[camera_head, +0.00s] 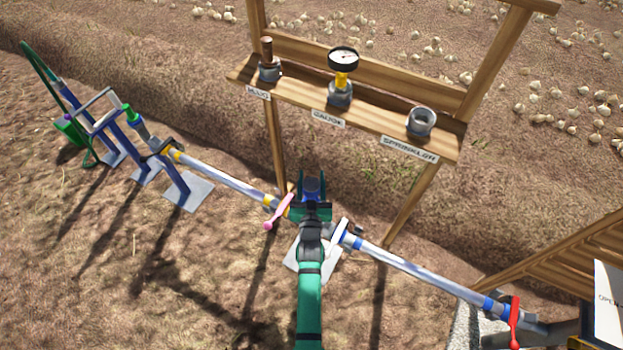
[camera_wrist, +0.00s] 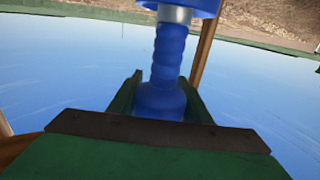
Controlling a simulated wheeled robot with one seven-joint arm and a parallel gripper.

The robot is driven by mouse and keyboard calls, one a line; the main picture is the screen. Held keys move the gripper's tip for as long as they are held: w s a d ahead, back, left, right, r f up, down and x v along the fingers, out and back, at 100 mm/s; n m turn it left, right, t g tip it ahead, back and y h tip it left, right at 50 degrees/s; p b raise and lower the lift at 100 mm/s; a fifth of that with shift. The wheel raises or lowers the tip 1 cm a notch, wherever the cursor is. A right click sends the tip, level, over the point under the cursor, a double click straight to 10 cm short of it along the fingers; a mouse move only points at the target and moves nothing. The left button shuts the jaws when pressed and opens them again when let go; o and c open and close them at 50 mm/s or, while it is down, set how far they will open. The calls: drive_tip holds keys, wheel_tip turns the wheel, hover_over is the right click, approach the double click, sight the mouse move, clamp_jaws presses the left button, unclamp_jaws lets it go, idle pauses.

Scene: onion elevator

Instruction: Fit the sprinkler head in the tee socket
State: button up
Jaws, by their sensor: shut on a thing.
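The blue sprinkler head (camera_head: 313,187) is held between the green fingers of my gripper (camera_head: 313,196). In the wrist view, the ribbed blue body of the sprinkler head (camera_wrist: 168,55) stands between the two fingertips (camera_wrist: 162,98), with a silver band and a wider blue part at the top edge. My gripper is over the silver pipe line (camera_head: 400,267), near its middle. The tee socket cannot be made out clearly; my gripper and arm cover the pipe there.
A wooden rack (camera_head: 375,125) behind holds a brown plug (camera_head: 267,58), a gauge (camera_head: 343,62) and an empty grey sprinkler holder (camera_head: 421,121). A pink-handled valve (camera_head: 277,212) is close left of my gripper. A red lever (camera_head: 514,322) is at the right.

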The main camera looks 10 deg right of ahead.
sight(311, 197)
drive_tip(key=shift+f, duration=0.25)
drive_tip(key=o, duration=1.2)
drive_tip(key=shift+o, duration=0.2)
drive_tip(key=shift+r, duration=0.25)
drive_tip(key=s, duration=0.4)
drive_tip(key=s+a, duration=0.1)
drive_tip(key=s, duration=0.3)
drive_tip(key=s+a, duration=0.1)
drive_tip(key=s, duration=0.2)
drive_tip(key=shift+s+a, duration=0.1)
drive_tip(key=shift+s, duration=0.3)
drive_tip(key=s+a+r+y, duration=0.1)
drive_tip(key=s+r, duration=0.3)
drive_tip(key=s, duration=0.7)
drive_tip(key=s+a+r+n+g+y, duration=0.1)
drive_tip(key=s+a+r, duration=0.3)
drive_tip(key=s, duration=0.7)
drive_tip(key=s+a+r+n+g+y, duration=0.1)
drive_tip(key=s+r, duration=0.3)
drive_tip(key=s, duration=0.7)
drive_tip(key=shift+a, duration=0.8)
